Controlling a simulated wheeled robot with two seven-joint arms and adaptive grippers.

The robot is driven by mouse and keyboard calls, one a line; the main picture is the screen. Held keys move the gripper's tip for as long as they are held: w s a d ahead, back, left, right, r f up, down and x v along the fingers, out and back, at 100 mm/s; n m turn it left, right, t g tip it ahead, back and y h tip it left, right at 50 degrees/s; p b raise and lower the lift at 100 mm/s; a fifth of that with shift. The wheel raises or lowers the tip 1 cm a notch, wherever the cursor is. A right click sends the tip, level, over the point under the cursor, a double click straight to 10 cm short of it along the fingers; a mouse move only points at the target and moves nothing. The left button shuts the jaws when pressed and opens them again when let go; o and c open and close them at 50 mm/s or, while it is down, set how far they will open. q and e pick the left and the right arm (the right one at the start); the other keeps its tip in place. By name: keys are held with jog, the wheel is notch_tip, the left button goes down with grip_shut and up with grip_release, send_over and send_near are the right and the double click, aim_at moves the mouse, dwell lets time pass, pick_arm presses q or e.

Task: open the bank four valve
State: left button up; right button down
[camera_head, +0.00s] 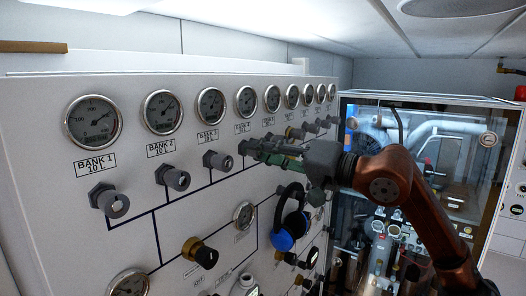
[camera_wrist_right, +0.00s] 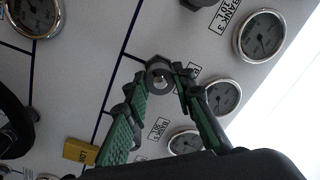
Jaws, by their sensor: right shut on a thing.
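The bank four valve (camera_wrist_right: 158,72) is a dark grey round knob on the white panel, below the bank 4 gauge (camera_head: 246,101). In the right wrist view, the green-padded fingers (camera_wrist_right: 152,83) are closed around the knob, one on each side. The bank 4 gauge also shows there (camera_wrist_right: 222,97), but its reading is too small to tell. My left gripper is not in view.
The bank 3 valve (camera_head: 217,160) sits just left of my right gripper, with the bank 2 valve (camera_head: 174,178) and bank 1 valve (camera_head: 110,201) beyond. Blue-and-black headphones (camera_head: 291,218) hang below my gripper. A glass-fronted cabinet (camera_head: 440,150) stands behind my right arm.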

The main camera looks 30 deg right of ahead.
jog(key=shift+n+p, duration=0.5)
jog(key=shift+n, duration=3.8)
jog(key=c, duration=1.6)
grip_release()
jog(key=v, duration=1.2)
jog(key=shift+r, duration=0.2)
